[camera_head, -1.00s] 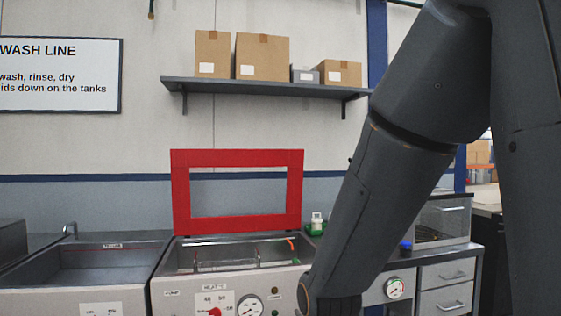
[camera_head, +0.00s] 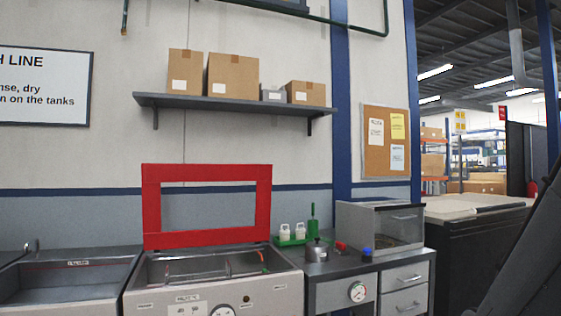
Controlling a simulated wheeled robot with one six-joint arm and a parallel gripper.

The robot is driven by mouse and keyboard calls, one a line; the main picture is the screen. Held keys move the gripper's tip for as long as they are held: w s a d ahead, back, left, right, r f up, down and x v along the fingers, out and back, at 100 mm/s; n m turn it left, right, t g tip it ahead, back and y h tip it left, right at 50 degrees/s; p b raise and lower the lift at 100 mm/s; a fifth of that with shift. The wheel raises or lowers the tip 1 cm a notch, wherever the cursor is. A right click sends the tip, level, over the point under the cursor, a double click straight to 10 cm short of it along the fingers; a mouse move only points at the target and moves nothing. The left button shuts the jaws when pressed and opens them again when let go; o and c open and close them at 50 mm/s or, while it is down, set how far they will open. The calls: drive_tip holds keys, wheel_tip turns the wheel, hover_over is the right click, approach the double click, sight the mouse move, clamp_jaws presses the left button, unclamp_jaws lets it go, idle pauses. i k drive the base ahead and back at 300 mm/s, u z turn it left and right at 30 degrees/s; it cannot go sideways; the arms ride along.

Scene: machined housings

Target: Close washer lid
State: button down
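The washer lid (camera_head: 206,241) is a red rectangular frame with a see-through middle. It stands upright, raised at the back edge of the washer (camera_head: 285,290). The washer is a metal tank with its top open and a wire basket inside; its front panel carries labels and a dial, cut off by the bottom edge. My gripper is out of view. Only a dark part of my arm shows at the lower right, well apart from the lid.
A sink tank (camera_head: 65,290) adjoins the washer on the left. On the right, a counter holds a steel pot (camera_head: 317,252), a green caddy with bottles (camera_head: 292,236) and a glass-fronted cabinet (camera_head: 380,226). A shelf (camera_head: 235,104) with boxes hangs above the lid.

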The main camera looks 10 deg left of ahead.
sight(153, 174)
drive_tip(key=z, duration=0.45)
drive_tip(key=i, duration=1.55)
drive_tip(key=u, duration=0.95)
drive_tip(key=i, duration=0.65)
drive_tip(key=u, duration=0.65)
